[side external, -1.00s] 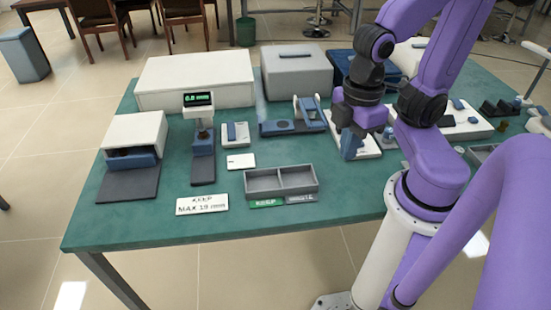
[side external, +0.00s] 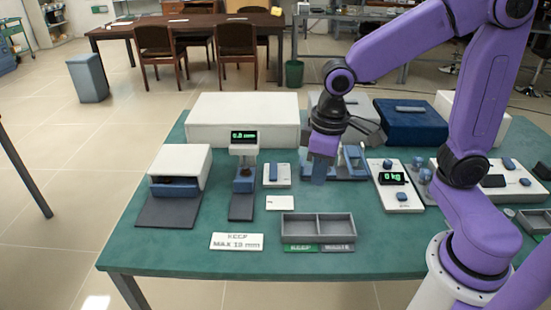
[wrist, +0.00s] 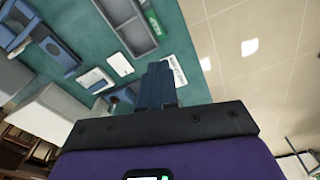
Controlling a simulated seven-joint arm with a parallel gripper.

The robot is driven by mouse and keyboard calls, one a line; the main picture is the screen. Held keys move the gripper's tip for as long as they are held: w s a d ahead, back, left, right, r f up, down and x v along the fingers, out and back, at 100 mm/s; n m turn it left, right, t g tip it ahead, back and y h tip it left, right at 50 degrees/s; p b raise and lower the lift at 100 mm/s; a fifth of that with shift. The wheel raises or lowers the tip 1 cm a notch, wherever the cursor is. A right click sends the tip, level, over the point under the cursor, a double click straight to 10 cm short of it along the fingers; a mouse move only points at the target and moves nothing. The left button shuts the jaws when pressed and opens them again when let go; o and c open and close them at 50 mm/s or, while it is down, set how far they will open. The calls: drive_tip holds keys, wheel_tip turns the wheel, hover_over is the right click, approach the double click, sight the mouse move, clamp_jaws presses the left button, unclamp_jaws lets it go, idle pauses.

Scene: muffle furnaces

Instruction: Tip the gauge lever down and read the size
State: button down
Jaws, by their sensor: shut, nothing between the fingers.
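The gauge (side external: 243,172) is a white head with a green-lit display on a dark blue upright and base. Its display (side external: 243,137) seems to read 0.0 mm, in small digits. A small white pad with a blue rocker (side external: 273,172) stands at its right; I cannot tell which part is the gauge lever. My gripper (side external: 319,178) is shut and empty, fingers down, to the right of the gauge and pad and in front of a blue bracket device (side external: 352,160). In the wrist view my shut fingers (wrist: 160,72) partly hide what lies below.
A grey two-compartment tray (side external: 318,230) with keep and waste labels stands in front. A "KEEP MAX 19 mm" sign (side external: 237,241) and a white card (side external: 280,202) lie nearby. A white furnace-like box (side external: 180,162) stands left, a scale (side external: 402,200) right. Large boxes line the back.

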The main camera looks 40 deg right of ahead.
drive_tip(key=w+d+f+m, duration=0.1)
drive_tip(key=w+m, duration=0.4)
drive_tip(key=w, duration=0.6)
drive_tip(key=m+h, duration=0.2)
drive_tip(key=m, duration=0.8)
hover_over(275, 163)
drive_tip(key=s+a, duration=0.2)
drive_tip(key=shift+t, duration=0.3)
drive_tip(key=shift+a+f, duration=0.15)
drive_tip(key=shift+f, duration=2.75)
drive_tip(key=f, duration=0.4)
drive_tip(key=w+d+f, duration=0.1)
drive_tip(key=f, duration=0.8)
drive_tip(key=shift+w+d+f, duration=0.3)
drive_tip(key=shift+d+f, duration=0.05)
drive_tip(key=shift+f, duration=0.05)
